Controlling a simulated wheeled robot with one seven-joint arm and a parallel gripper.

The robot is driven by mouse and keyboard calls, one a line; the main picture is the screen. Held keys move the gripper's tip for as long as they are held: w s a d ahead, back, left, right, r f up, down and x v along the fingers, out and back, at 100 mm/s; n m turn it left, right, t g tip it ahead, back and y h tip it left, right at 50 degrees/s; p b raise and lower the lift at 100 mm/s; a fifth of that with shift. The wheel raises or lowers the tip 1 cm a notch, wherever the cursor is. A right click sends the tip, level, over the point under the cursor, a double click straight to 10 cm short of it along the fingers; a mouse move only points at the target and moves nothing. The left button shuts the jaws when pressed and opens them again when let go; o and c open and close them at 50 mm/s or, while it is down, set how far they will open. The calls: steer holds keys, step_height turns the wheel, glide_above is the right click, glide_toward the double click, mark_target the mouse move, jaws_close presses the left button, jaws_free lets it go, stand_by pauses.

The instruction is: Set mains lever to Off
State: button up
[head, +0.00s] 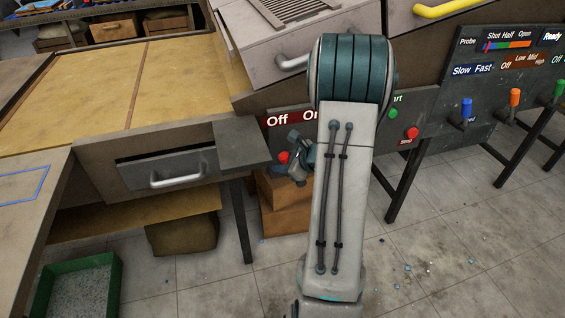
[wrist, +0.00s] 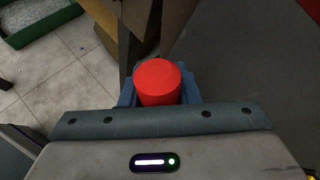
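The mains lever's red knob (head: 283,157) shows in the head view below the "Off" word of a red "Off / On" label (head: 277,119) on a dark panel. My gripper (head: 297,160) is at the knob, partly hidden by my arm. In the wrist view the red knob (wrist: 158,82) sits between my blue-grey fingers (wrist: 158,92), which flank it closely on both sides and look shut on it. The lever's shaft and the "On" side of the panel are mostly hidden behind my gripper and arm.
A grey drawer (head: 170,170) is left of the lever, under a workbench (head: 80,90). Red (head: 411,133) and green buttons are right of my arm. Blue (head: 466,108), orange (head: 515,97) and green (head: 558,90) knobs stand further right. A green tray (head: 75,265) is on the floor.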

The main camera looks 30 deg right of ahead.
steer(key=o, duration=0.4)
steer(key=shift+c, duration=0.2)
steer(key=p+v, duration=0.2)
steer(key=v, duration=1.1)
steer(key=shift+s+r, duration=0.2)
steer(key=shift+s, duration=0.15)
